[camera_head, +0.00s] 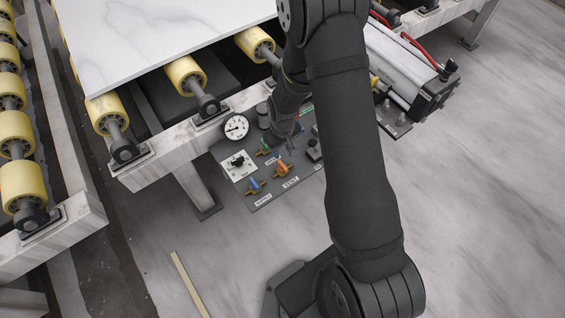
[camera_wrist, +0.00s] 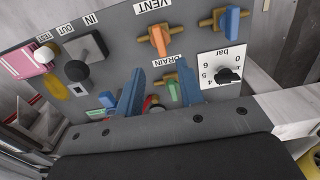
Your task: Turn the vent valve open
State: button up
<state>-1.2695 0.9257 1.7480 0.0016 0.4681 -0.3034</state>
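The vent valve (camera_head: 282,169) is on the dark panel beside the VENT label. It has an orange handle on a brass body. In the wrist view the orange handle (camera_wrist: 158,40) stands across the brass body. My gripper (camera_wrist: 160,84) shows there as two blue fingers, spread apart with nothing held. They are over the panel near the green-handled DRAIN valve (camera_wrist: 173,91), on the DRAIN side of the orange handle and apart from it. In the head view my arm partly hides the gripper (camera_head: 292,133).
A blue-handled valve (camera_head: 254,186) sits beside the vent valve. A bar-scale knob (camera_head: 237,162) and a round gauge (camera_head: 236,127) are on the left of the panel. A slab (camera_head: 150,35) lies on rollers behind.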

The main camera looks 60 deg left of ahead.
aim_at(282, 165)
notch_tip(282, 165, down, 10)
jog(key=shift+r, duration=0.25)
dwell(0.3)
grip_shut()
